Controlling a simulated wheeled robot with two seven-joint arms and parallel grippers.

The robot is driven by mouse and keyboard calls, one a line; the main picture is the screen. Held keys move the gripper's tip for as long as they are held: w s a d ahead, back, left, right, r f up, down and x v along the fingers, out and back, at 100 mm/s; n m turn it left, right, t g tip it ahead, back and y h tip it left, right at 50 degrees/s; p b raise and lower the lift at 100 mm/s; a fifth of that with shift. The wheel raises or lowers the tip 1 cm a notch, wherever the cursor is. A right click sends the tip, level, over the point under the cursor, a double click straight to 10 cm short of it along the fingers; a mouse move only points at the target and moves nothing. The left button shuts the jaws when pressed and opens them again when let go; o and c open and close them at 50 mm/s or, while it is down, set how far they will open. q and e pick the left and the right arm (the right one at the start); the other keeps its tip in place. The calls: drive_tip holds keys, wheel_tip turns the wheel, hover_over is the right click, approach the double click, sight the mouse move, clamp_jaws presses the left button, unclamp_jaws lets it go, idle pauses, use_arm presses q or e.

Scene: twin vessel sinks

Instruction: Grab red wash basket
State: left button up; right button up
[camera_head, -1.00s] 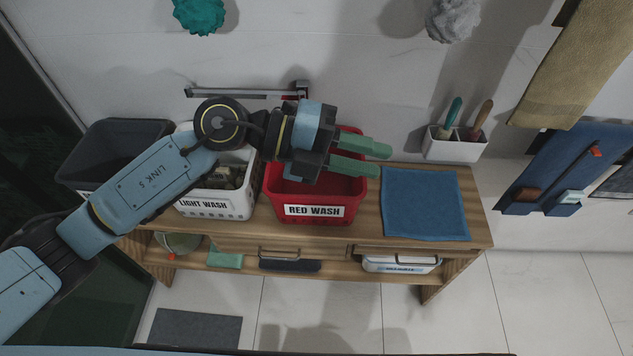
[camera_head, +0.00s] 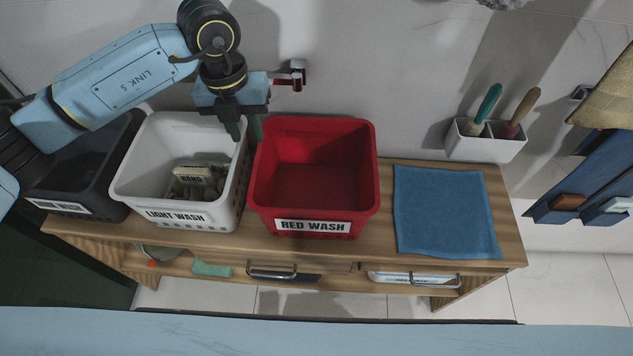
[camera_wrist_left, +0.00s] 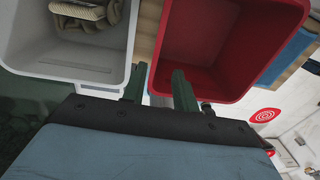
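The red wash basket (camera_head: 314,228) stands on the wooden bench, is empty, and has a "RED WASH" label on its front. It also shows in the left wrist view (camera_wrist_left: 225,45). My left gripper (camera_head: 245,130) points down at the basket's back left side, between it and the white basket. Its two fingers are apart. In the left wrist view (camera_wrist_left: 159,85), one finger overlaps the red basket's inside and the other lies by the white basket's edge, with the red rim between them. I cannot tell whether they touch it. My right gripper is out of view.
The white "LIGHT WASH" basket (camera_head: 180,128) stands close on the left, holding some items. A dark basket (camera_head: 80,165) is farther left. A blue towel (camera_head: 445,210) lies right of the red basket on the bench (camera_head: 375,250). A white wall holder (camera_head: 487,147) holds two handled tools.

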sight(259, 162)
use_arm(q)
drive_tip(key=shift+w+f, duration=0.35)
drive_tip(key=shift+f, duration=0.15)
drive_tip(key=shift+s+f, duration=0.1)
drive_tip(key=shift+f, duration=0.05)
drive_tip(key=f, duration=0.2)
drive_tip(key=f+b, duration=0.1)
drive_tip(key=f, duration=0.4)
drive_tip(key=shift+d, duration=0.25)
drive_tip(key=shift+f, duration=0.65)
drive_tip(key=f, duration=0.2)
drive_tip(key=f+b, duration=0.1)
drive_tip(key=f, duration=0.1)
drive_tip(key=shift+w+d+f, duration=0.2)
drive_tip(key=shift+f, duration=0.1)
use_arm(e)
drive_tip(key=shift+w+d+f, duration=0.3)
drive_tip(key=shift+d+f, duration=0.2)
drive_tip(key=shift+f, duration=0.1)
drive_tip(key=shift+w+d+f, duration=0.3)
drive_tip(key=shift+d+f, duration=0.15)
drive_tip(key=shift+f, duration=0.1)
use_arm(q)
drive_tip(key=shift+c, duration=0.3)
clamp_jaws()
